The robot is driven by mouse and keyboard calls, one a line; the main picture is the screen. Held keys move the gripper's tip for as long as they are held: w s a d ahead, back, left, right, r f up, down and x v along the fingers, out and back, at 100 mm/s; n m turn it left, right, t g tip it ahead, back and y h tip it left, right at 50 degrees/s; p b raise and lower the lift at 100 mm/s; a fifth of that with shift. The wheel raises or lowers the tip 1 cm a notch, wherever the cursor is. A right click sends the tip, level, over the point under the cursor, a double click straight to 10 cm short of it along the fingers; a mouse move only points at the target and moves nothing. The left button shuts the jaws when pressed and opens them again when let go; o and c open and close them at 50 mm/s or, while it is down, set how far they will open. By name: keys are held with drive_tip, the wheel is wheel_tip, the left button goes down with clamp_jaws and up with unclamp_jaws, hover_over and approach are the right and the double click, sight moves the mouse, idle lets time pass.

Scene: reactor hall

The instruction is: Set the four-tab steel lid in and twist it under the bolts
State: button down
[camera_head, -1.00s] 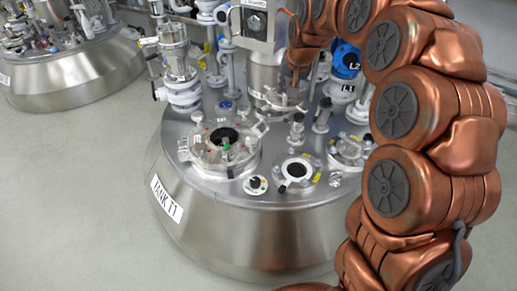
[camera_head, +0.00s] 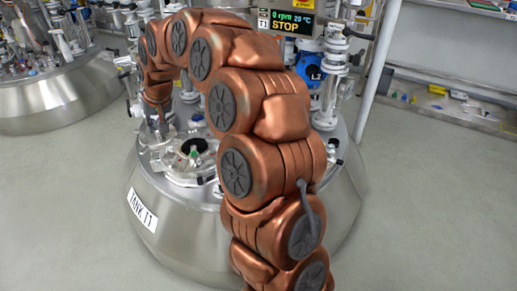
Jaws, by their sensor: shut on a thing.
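My gripper (camera_head: 158,124) hangs at the end of my copper arm, over the left part of the top of tank T1. It is small and partly hidden in this view. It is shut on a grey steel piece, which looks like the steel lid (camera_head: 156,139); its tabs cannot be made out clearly. The round port (camera_head: 193,146) with its dark opening is just right of the gripper. A small green-topped part shows at the opening, and clamp bolts stand around its ring. I cannot tell the height of the lid above the ring.
Tank T1 (camera_head: 152,222) is a wide steel vessel; my arm hides much of its right top. A display (camera_head: 290,22) reading STOP, a blue unit marked L2 (camera_head: 314,74) and pipes stand behind. Another tank (camera_head: 55,95) is at the left. The grey floor is clear.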

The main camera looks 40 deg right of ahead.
drive_tip(key=s+d+f, duration=0.4)
drive_tip(key=d+f, duration=0.1)
drive_tip(key=d, duration=0.4)
drive_tip(key=s+d+f+p, duration=0.1)
drive_tip(key=s+d+f, duration=0.3)
drive_tip(key=d, duration=0.5)
drive_tip(key=s+d+f, duration=0.4)
drive_tip(key=d+f, duration=0.1)
drive_tip(key=d, duration=0.4)
drive_tip(key=shift+m, duration=0.3)
drive_tip(key=shift+s+d+f+b, duration=0.25)
drive_tip(key=shift+s+d+f, duration=0.35)
drive_tip(key=shift+f, duration=1.35)
drive_tip(key=shift+s+d+f+b, duration=0.25)
drive_tip(key=shift+s+d+f, duration=0.35)
drive_tip(key=shift+f, duration=1.35)
drive_tip(key=shift+s+d+f+b, duration=0.35)
drive_tip(key=shift+s+f, duration=0.45)
drive_tip(key=shift+f, duration=1.15)
drive_tip(key=shift+f, duration=0.2)
drive_tip(key=c, duration=1.5)
unclamp_jaws()
drive_tip(key=o, duration=0.4)
